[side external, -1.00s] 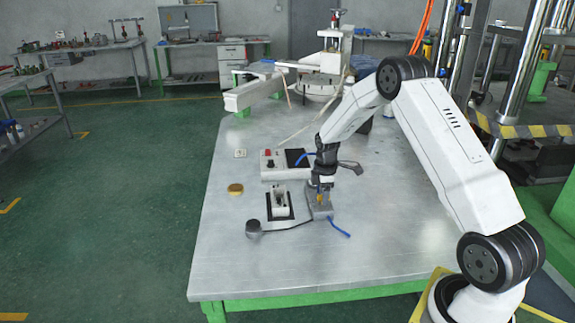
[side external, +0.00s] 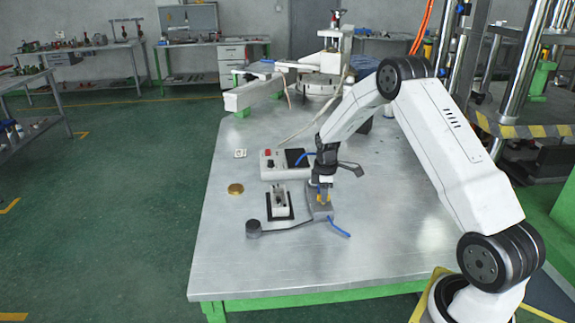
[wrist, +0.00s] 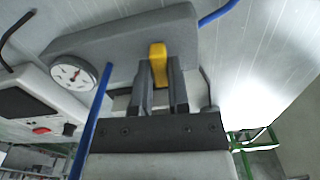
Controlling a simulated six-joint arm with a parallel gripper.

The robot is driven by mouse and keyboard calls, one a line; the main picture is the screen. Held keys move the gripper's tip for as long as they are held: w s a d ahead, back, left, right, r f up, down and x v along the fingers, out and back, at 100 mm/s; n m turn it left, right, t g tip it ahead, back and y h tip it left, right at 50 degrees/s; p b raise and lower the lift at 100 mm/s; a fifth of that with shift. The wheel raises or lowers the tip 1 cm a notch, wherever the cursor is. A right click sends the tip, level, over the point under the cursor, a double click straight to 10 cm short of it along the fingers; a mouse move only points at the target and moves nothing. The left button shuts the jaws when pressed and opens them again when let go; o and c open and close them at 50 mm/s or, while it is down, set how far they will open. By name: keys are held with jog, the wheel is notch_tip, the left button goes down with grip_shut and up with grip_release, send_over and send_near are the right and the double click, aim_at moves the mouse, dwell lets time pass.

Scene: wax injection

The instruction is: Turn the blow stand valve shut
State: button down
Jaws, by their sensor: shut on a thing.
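The blow stand (side external: 319,212) is a small grey block on the metal table, with blue tubing at its base. Its valve handle is a yellow lever (wrist: 158,62), seen in the wrist view on top of the grey stand body (wrist: 120,42). A round white gauge (wrist: 73,72) with a red needle sits on the stand's side. My gripper (wrist: 162,82) points down over the stand, its two dark fingers on either side of the yellow handle and shut on it. In the side view, my gripper (side external: 324,190) hides part of the handle.
A control box (side external: 286,163) with a red button stands behind the stand. The front of the table is clear.

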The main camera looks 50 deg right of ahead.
jog(key=m, duration=0.3)
jog(key=shift+m, duration=0.4)
jog(key=m, duration=0.4)
jog(key=shift+m, duration=0.3)
jog(key=m, duration=0.4)
jog(key=shift+m, duration=2.2)
jog(key=c, duration=0.6)
grip_release()
jog(key=shift+r, duration=0.15)
